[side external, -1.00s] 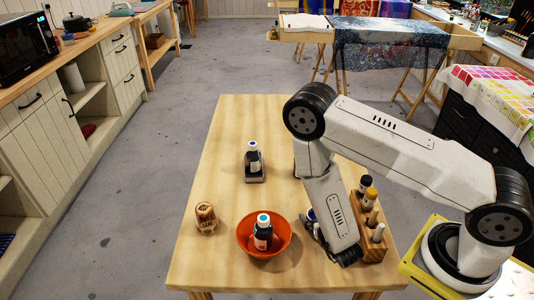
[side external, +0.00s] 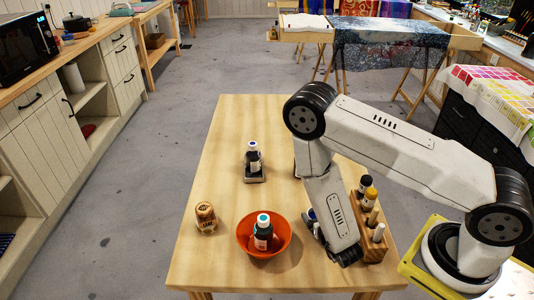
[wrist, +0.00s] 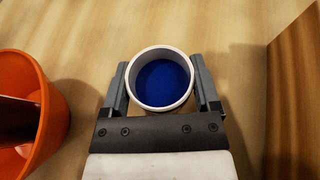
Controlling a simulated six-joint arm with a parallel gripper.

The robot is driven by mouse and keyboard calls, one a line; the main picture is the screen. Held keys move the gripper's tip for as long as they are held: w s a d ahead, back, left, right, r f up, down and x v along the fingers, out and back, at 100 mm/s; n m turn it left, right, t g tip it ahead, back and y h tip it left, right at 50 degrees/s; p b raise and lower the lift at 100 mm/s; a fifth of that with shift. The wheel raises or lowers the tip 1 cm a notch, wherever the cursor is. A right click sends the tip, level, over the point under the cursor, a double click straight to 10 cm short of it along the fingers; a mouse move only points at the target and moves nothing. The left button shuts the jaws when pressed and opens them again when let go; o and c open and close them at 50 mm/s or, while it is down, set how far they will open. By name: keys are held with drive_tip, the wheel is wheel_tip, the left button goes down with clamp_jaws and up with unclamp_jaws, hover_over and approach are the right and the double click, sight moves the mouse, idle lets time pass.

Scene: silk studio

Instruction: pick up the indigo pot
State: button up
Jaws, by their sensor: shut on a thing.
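The indigo pot (wrist: 163,84) is a round white-rimmed pot with deep blue inside. In the wrist view it sits between the two fingers of my gripper (wrist: 160,88), which is shut on its sides. In the side view the pot (side external: 311,214) is mostly hidden behind my arm, with a bit showing at its left edge. My gripper (side external: 322,236) is low over the table's right side, between the orange bowl and the wooden rack. I cannot tell whether the pot touches the table.
An orange bowl (side external: 282,243) holding a dark bottle (side external: 263,234) is close on the left. A wooden rack (side external: 375,251) of bottles is close on the right. A brown jar (side external: 205,217) is at far left. Another bottle (side external: 253,157) stands farther back on a dark base.

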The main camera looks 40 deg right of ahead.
wheel_tip(320, 180, up, 10)
idle(0.9)
idle(0.6)
